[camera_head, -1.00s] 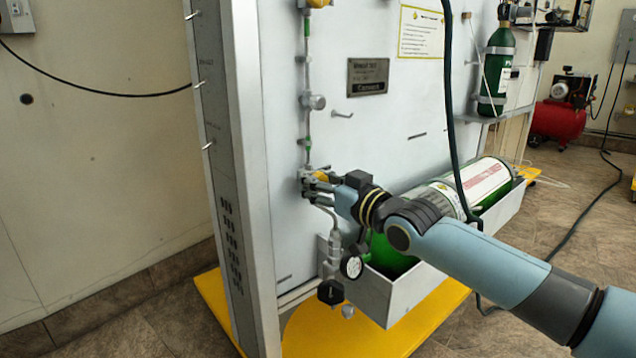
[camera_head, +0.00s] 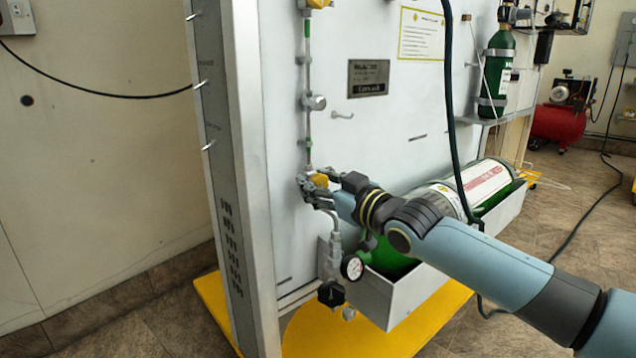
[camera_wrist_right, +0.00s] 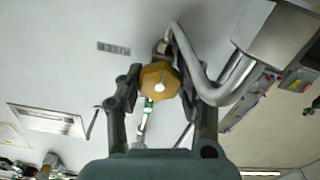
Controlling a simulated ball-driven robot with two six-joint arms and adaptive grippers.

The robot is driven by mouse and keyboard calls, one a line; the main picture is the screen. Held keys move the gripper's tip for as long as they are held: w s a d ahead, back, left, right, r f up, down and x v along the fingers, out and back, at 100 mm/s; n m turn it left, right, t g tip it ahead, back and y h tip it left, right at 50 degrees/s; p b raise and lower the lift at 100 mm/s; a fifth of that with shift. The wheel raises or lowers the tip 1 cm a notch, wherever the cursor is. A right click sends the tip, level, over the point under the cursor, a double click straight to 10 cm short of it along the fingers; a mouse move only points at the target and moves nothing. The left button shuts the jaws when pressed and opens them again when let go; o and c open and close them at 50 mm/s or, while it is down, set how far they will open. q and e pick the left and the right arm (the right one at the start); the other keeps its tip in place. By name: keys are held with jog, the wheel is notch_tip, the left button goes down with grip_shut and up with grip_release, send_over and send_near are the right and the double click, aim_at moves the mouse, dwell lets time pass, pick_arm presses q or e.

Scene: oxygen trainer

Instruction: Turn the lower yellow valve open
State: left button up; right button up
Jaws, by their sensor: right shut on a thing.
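The lower yellow valve (camera_head: 320,180) sits on the white panel at the bottom of a thin vertical pipe. In the right wrist view its round yellow knob (camera_wrist_right: 159,81) lies between my two fingers. My right gripper (camera_head: 313,188) is at the valve in the head view, its fingers shut on the knob from both sides and partly hiding it. The right gripper also shows in the wrist view (camera_wrist_right: 160,88). The upper yellow valve (camera_head: 318,4) is at the top edge of the head view. My left gripper is not in view.
A pressure gauge (camera_head: 352,267) and a black knob (camera_head: 331,293) hang below the valve. A large green cylinder (camera_head: 395,258) lies in a white tray (camera_head: 400,305) beneath my right arm. A dark hose (camera_head: 451,130) hangs in front of the panel.

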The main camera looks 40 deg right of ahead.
aim_at(310, 128)
jog(key=o, duration=1.2)
jog(key=shift+r, duration=0.1)
notch_tip(310, 128, up, 10)
jog(key=shift+f, duration=0.1)
